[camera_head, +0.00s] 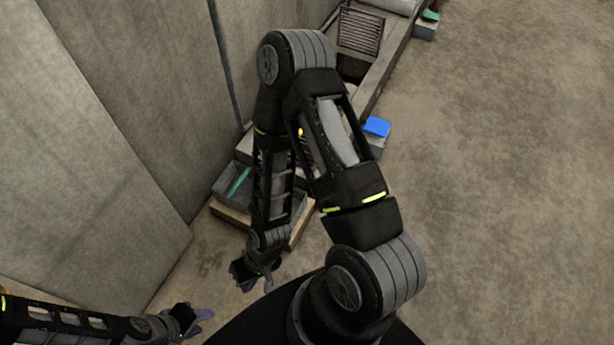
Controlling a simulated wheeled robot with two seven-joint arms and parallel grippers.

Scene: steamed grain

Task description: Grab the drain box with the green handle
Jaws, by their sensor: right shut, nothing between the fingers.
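A grey drain box (228,194) with a green handle (239,181) sits on a tan, low platform by the wall, left of my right forearm. My forearm may hide part of its right side. My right gripper (258,279) hangs below and to the right of this box in the picture, shut and empty, apart from it. My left gripper (196,322) is at the lower left, away from the box; its finger gap is too small and dark to read. Another grey box with a green top piece (430,16) is far off at the top right.
A blue piece (377,127) lies on a grey block right of my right arm. A slatted grate (361,31) is at the top beside a long ledge. Concrete walls (110,110) bound the left. Open floor (500,180) fills the right.

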